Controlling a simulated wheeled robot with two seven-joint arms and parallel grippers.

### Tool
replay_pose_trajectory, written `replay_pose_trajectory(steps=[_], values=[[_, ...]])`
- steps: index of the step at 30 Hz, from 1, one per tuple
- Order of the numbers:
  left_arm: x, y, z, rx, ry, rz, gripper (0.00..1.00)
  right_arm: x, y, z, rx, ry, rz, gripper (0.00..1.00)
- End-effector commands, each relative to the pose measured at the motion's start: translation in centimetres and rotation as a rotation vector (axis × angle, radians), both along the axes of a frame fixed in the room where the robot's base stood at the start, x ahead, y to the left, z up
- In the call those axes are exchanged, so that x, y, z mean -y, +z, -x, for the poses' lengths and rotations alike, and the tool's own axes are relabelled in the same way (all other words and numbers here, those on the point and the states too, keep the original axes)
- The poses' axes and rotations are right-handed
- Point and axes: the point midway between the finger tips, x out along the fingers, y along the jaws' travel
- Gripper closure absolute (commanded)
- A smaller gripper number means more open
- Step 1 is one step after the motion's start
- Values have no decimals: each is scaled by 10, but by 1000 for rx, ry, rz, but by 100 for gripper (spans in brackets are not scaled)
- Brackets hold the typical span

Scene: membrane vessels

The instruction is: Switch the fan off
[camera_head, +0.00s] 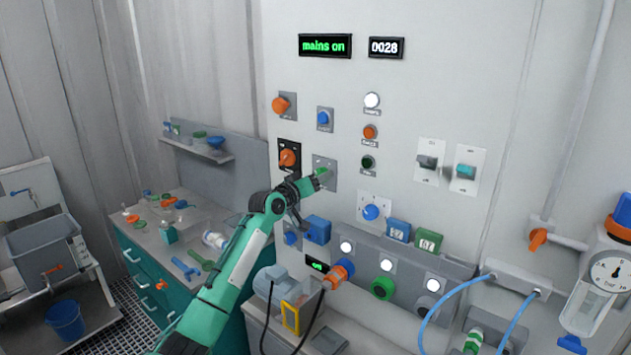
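No part can be read as the fan, and the small labels under the panel controls are too small to read. The panel (400,120) carries an orange rotary knob on a black plate (289,157), a grey plate with a green part (331,163), and two rocker switches, one dark (427,162) and one teal (466,171). My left gripper (314,183) is at the panel, by the grey plate and just below right of the orange knob. It partly hides the plate. Whether it touches the green part, and its finger opening, cannot be told. My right gripper is out of view.
A lit display reads "mains on" (325,46), beside a counter (386,48). Lower down are a blue knob (371,212), a grey box with round controls (402,262) and a motor-like unit (272,281). A cluttered bench (200,222) stands left; blue hoses (452,297) hang right.

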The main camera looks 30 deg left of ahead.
Motion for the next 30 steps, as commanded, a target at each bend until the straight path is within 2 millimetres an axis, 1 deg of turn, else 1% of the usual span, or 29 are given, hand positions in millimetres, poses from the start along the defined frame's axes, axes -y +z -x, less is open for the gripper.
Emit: replay_pose_trajectory(steps=[5, 8, 11, 21, 25, 30], values=[[-1, -2, 6, -1, -1, -2, 38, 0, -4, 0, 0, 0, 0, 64], [-2, -4, 18, 0, 0, -2, 38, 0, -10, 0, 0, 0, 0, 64], [-3, -5, 34, 0, 0, -4, 38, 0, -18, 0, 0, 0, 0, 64], [-9, -5, 103, 0, 1, -2, 38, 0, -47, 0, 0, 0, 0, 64], [-10, -3, 122, 0, 1, -2, 38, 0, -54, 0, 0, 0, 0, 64], [-11, -1, 136, 0, 0, -1, 38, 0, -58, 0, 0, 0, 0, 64]])
